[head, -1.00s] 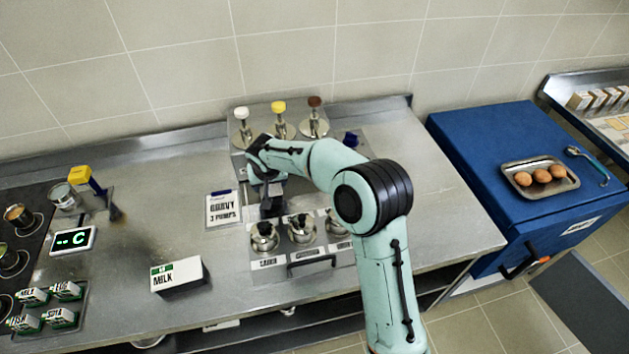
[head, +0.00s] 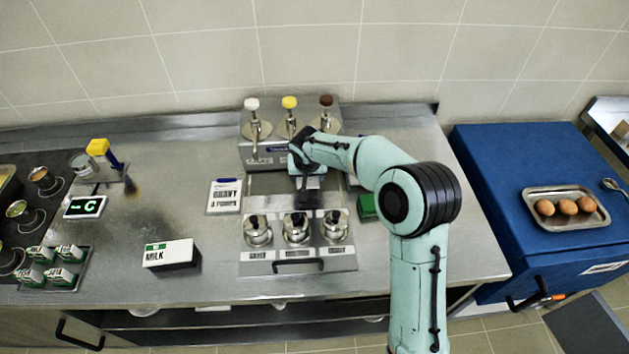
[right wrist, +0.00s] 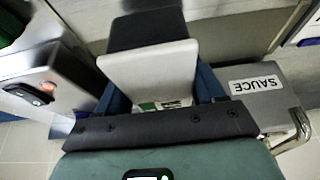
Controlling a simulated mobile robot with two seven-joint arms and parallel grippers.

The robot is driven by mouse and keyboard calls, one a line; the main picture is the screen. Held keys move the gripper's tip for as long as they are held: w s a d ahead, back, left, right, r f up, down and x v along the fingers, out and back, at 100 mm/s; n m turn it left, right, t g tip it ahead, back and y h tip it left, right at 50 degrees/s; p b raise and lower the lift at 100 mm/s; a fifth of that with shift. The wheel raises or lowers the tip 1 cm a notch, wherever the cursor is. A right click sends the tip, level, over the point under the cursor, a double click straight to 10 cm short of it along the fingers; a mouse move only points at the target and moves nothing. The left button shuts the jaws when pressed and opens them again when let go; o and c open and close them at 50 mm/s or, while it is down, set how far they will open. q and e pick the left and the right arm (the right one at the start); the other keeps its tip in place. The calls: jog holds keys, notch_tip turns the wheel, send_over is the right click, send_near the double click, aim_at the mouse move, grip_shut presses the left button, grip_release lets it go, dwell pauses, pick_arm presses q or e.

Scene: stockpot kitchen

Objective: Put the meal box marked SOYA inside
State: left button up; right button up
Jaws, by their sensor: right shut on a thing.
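My right gripper (head: 308,172) hangs over the steel pump station at the back of the counter, below the coloured pump heads. It is shut on a white and black box (head: 310,184). In the right wrist view the box (right wrist: 152,68) sits between the two blue fingers (right wrist: 160,98); a bit of green label shows, but its lettering cannot be read. A similar white and black box marked MILK (head: 170,250) lies on the counter, left of the station. My left gripper is not in view.
Lidded pots (head: 297,228) stand at the station's front. A small tray at left holds several small cartons (head: 62,277). A clipboard (head: 224,196) lies beside the station. A green item (head: 367,206) is at its right. The blue cabinet (head: 490,165) carries an egg tray (head: 538,192).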

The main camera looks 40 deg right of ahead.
jog(key=f+b, duration=0.1)
jog(key=f, duration=0.2)
jog(key=shift+a+f+b, duration=0.1)
jog(key=shift+a+b, duration=0.2)
jog(key=shift+b, duration=0.1)
jog(key=shift+d+f, duration=0.15)
jog(key=shift+f, duration=0.1)
jog(key=shift+d, duration=0.15)
jog(key=shift+r, duration=0.1)
jog(key=shift+w+a, duration=0.1)
jog(key=shift+a, duration=0.1)
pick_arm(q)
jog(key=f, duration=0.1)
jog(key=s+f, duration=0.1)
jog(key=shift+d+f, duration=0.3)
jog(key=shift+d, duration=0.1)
pick_arm(e)
jog(key=o, duration=1.3)
jog(key=shift+d, duration=0.1)
jog(key=shift+c, duration=0.2)
